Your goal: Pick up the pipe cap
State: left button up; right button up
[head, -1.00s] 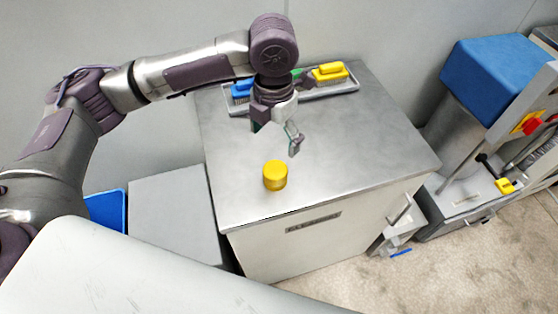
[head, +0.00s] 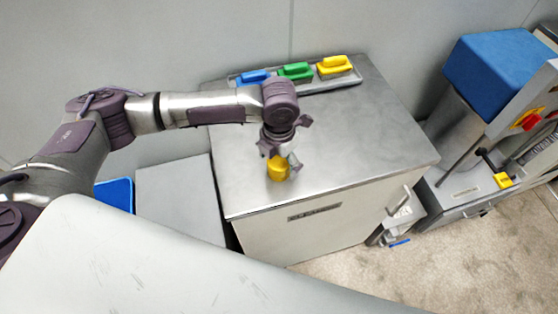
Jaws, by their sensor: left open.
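The pipe cap (head: 277,170) is a yellow cylinder standing on the steel top of the cabinet, close to its front left edge. My left gripper (head: 280,161) is open and points down over the cap. One finger shows at the cap's right side, and the gripper body hides part of the cap's top. I cannot tell whether the fingers touch it. My right gripper is not in view.
The steel cabinet top (head: 370,130) is clear to the right of the cap. A tray (head: 318,88) at the back holds blue, green and yellow brushes (head: 296,71). A machine with a blue block (head: 500,70) stands at the right.

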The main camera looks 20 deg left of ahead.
pick_arm(q)
jog(key=shift+c, duration=0.7)
jog(key=c, duration=1.1)
jog(key=shift+o, duration=0.2)
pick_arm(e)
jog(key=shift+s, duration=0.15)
pick_arm(q)
jog(key=shift+r, duration=0.5)
jog(key=r, duration=0.1)
jog(key=r+b, duration=0.1)
jog(key=w+r+b, duration=0.1)
jog(key=shift+d+r, duration=0.25)
jog(key=w+d+r+b, duration=0.3)
jog(key=w+r, duration=0.3)
jog(key=w, duration=0.3)
jog(key=shift+w+d+r, duration=0.3)
jog(key=shift+w+d, duration=0.1)
jog(key=shift+d, duration=0.15)
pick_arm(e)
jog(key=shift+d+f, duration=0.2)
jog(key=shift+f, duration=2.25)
